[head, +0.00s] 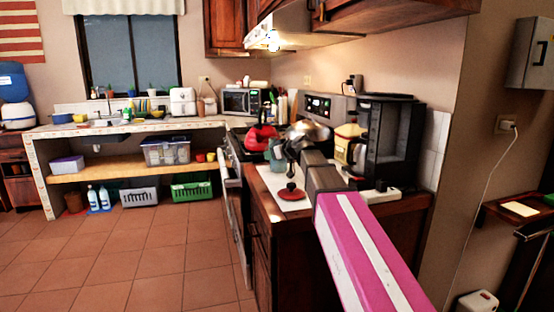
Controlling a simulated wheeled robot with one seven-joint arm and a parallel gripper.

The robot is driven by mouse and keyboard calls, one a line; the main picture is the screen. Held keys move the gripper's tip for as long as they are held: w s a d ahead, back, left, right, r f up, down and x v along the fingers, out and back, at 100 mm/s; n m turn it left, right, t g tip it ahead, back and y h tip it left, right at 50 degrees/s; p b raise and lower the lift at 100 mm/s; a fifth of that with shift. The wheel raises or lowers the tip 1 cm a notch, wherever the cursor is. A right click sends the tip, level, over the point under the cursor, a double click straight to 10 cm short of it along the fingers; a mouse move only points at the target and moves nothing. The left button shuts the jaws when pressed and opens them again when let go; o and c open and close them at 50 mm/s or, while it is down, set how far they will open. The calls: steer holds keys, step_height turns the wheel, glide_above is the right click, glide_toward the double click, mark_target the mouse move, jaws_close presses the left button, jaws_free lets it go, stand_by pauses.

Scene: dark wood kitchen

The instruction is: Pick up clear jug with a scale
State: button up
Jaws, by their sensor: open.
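No clear jug with a scale can be made out with certainty. A pale vessel with a yellowish top (348,148) stands at the front of the black coffee machine; I cannot tell if it bears a scale. A small greenish vessel (277,153) shows left of my wrist, partly hidden. My pink and grey arm reaches over the right counter from the lower right. My gripper (290,170) is small and dark, open, and seems to hold nothing. It is above a white sheet, left of the coffee machine. My arm hides part of the counter.
A red round object (291,192) lies on the white sheet (275,182). A black coffee machine (392,140) stands on the right counter by the wall. A red kettle (262,137) is farther back. The tiled floor (150,260) at left is clear.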

steer(key=x, duration=0.4)
jaws_close()
steer(key=shift+r, duration=0.15)
